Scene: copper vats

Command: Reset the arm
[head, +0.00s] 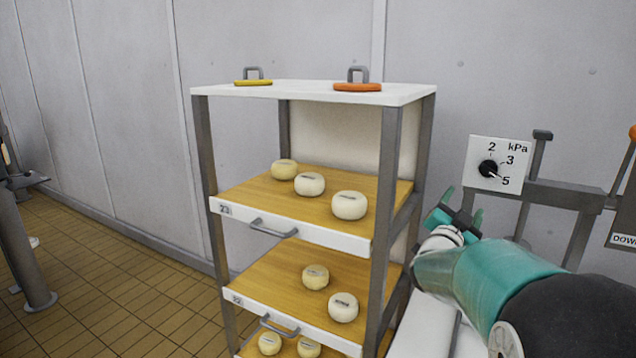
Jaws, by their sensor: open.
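My gripper (459,212) is at the right of the head view, at the end of my teal and black arm. Its green fingers stand apart with nothing between them. It is close to the right post of the shelf rack (420,150) in the picture and below left of the dial panel (493,166). I cannot tell whether it touches either. Part of the gripper is hidden behind my wrist.
The rack's wooden shelves hold several pale round cheeses (349,205). On its white top (310,91) are a yellow-based handle (253,80) and an orange-based handle (357,84). A grey rail (550,193) stands at right.

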